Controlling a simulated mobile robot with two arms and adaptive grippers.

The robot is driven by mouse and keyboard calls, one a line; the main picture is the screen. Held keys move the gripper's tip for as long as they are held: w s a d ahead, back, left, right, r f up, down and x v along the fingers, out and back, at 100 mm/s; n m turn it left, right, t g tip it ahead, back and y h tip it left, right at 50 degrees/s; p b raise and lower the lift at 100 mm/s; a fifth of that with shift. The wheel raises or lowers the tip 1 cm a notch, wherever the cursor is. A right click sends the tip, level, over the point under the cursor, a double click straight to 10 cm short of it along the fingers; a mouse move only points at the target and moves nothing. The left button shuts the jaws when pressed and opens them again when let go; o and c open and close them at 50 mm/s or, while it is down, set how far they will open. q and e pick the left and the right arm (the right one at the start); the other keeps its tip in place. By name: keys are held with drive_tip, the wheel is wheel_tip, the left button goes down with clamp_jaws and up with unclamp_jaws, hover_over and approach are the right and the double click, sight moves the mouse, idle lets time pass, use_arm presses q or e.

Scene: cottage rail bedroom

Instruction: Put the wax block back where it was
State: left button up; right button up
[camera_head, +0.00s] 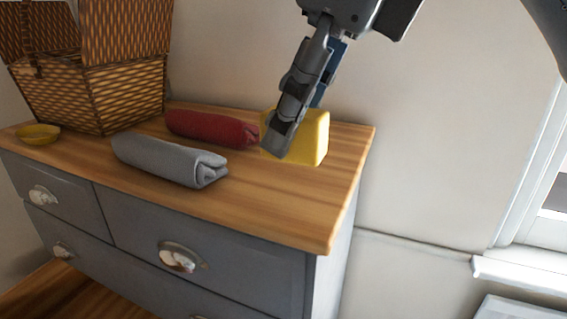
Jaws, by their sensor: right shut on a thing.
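The wax block (311,139) is a yellow block at the right end of the wooden dresser top. My right gripper (281,138) comes down from above and is shut on it. Its near finger covers the block's left front part. The block's base looks to be at or very close to the wood; I cannot tell whether it touches. My left gripper is not in view.
A red rolled cloth (212,129) lies just left of the block. A grey rolled cloth (170,160) lies in front of it. A wicker basket (95,95) and a small yellow dish (38,134) stand left. The dresser top (290,205) is clear at front right.

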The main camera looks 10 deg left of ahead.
drive_tip(key=w+a+f+p, duration=0.1)
drive_tip(key=w+f, duration=0.1)
drive_tip(key=w, duration=0.1)
drive_tip(key=w+a+f+p, duration=0.1)
drive_tip(key=w+f, duration=0.2)
drive_tip(key=w, duration=0.1)
drive_tip(key=w+a+f+p, duration=0.1)
drive_tip(key=w+f, duration=0.2)
drive_tip(key=shift+w+a+p, duration=0.25)
drive_tip(key=shift+a+p, duration=0.05)
drive_tip(key=shift+w+a+f, duration=0.1)
drive_tip(key=shift+w+f, duration=0.2)
drive_tip(key=shift+f, duration=0.15)
drive_tip(key=f, duration=0.1)
drive_tip(key=f+p, duration=0.1)
drive_tip(key=f, duration=0.1)
drive_tip(key=shift+w+a+f+p, duration=0.1)
drive_tip(key=shift+w+p, duration=0.15)
drive_tip(key=shift+p, duration=0.15)
drive_tip(key=shift+f, duration=0.15)
drive_tip(key=shift+s+f, duration=0.1)
